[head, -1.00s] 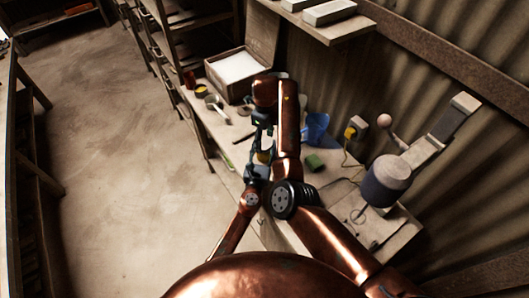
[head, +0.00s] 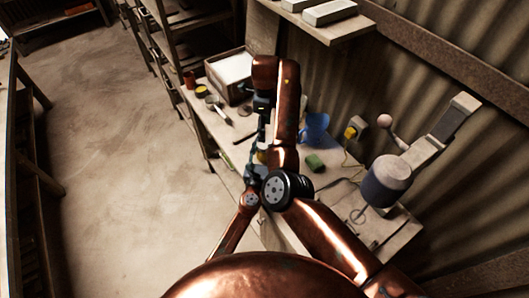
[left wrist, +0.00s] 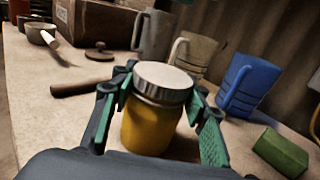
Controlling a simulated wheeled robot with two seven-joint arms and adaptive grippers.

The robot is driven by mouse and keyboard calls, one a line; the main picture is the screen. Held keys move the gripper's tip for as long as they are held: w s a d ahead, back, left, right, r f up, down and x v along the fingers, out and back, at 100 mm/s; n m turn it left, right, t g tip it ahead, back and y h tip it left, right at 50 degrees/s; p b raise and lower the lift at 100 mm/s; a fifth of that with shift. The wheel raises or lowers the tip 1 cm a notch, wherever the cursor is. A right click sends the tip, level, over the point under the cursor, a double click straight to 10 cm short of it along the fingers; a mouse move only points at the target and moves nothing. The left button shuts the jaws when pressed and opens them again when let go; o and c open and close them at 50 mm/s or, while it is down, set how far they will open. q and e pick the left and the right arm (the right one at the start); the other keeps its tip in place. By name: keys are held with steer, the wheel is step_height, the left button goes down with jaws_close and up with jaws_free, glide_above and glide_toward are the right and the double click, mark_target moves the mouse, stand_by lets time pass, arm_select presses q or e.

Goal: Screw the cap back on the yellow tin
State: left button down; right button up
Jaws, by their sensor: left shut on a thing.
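The yellow tin (left wrist: 152,127) stands upright in the left wrist view, with the silver cap (left wrist: 163,82) sitting on its top. The cap looks level, but I cannot tell how tight it is. My left gripper (left wrist: 165,115) is shut on the tin, with one green-padded finger on each side. In the head view the left gripper (head: 256,172) is at the tin, which is mostly hidden by my arms. My right gripper (head: 261,128) points down in the head view, above the tin, small and dark. It does not show in the left wrist view.
A blue jug (left wrist: 248,86) and a green block (left wrist: 282,151) are to the right of the tin. A grey mug (left wrist: 153,36) and a beige mug (left wrist: 194,52) stand behind. A dark handle (left wrist: 80,87) lies at the left. An open box (head: 222,86) stands farther back.

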mark_target(265, 143)
stand_by(0.3)
steer(key=shift+f, duration=3.95)
steer(key=c, duration=1.2)
steer(key=m, duration=0.3)
steer(key=o, duration=1.3)
steer(key=shift+c, duration=0.2)
